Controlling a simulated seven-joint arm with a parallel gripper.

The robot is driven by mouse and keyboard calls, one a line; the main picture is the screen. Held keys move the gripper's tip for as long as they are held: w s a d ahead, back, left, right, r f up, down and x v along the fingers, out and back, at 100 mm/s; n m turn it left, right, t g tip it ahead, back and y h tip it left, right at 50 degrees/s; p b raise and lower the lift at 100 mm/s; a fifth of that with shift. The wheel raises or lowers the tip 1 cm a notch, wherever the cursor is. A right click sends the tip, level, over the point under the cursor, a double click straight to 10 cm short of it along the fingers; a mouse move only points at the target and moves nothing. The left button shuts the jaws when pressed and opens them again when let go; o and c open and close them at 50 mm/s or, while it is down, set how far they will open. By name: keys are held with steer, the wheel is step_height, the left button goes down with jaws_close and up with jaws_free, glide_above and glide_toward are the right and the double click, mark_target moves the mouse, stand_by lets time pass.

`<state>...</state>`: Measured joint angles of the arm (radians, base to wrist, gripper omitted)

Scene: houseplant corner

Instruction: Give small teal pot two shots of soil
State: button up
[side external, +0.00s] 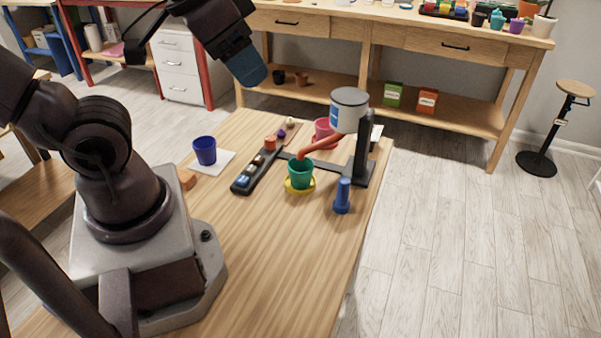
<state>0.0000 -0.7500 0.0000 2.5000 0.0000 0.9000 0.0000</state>
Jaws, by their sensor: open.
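A small teal-green pot (300,172) stands upright on a yellow saucer (290,188) on the wooden table. A dispenser with a grey canister (349,104) on a dark stand (362,168) stands just behind it. Its orange-brown spout (318,145) slopes down to the pot's mouth. I cannot see whether soil is inside the pot. A blue upright piece (342,195) stands right of the pot. The blue end of my gripper (247,66) hangs high at the top of the view, apart from the pot and dispenser. Its fingers are not clearly separate here.
A dark tray (244,185) with small items lies left of the pot. A blue pot (205,150) stands on a white sheet (222,162), beside an orange block (187,179). A pink-red pot (324,130) is behind the dispenser. The table's front (270,260) is clear.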

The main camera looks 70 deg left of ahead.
jaws_close()
stand_by(1.5)
